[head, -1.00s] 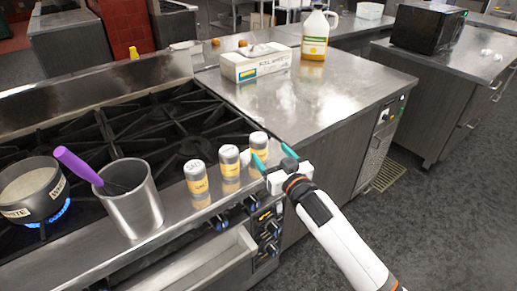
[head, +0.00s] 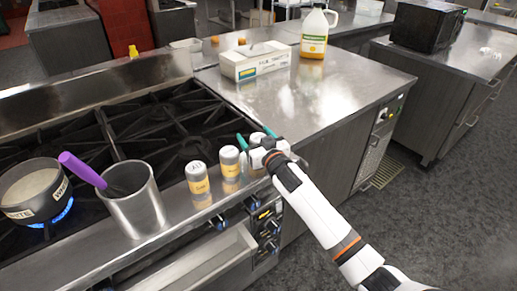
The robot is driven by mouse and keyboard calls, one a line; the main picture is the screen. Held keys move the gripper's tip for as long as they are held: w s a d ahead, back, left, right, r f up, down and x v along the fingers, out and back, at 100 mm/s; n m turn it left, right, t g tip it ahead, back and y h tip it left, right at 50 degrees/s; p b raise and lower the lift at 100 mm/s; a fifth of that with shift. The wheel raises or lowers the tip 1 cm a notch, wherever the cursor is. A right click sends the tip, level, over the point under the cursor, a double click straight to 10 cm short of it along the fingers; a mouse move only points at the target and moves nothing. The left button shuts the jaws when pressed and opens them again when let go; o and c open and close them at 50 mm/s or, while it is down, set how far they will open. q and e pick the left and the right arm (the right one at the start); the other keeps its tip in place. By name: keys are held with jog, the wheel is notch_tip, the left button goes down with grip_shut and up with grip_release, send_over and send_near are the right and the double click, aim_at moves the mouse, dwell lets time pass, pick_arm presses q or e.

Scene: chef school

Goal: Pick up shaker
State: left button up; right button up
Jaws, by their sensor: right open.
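Several small shakers with pale lids and yellow-orange labels stand upright in a row on the stove's front ledge. The left shaker (head: 197,177) and the middle shaker (head: 229,160) show clearly. The right shaker (head: 257,138) is mostly hidden by my right gripper, with only its pale top showing. My right gripper (head: 254,137) is open, its two teal fingertips on either side of that right shaker. I cannot tell whether they touch it. My left gripper is not in view.
A steel container (head: 137,208) with a purple-handled utensil (head: 82,169) stands left of the shakers. A labelled pot (head: 35,197) sits over a blue flame. The steel counter (head: 310,105) holds a box (head: 255,62) and a jug (head: 316,38); its front part is clear.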

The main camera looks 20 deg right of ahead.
jog(key=c, duration=1.2)
jog(key=shift+r, duration=0.1)
notch_tip(320, 180, up, 10)
jog(key=shift+f, duration=0.2)
notch_tip(320, 180, up, 5)
jog(key=p, duration=0.4)
jog(key=shift+r, duration=0.15)
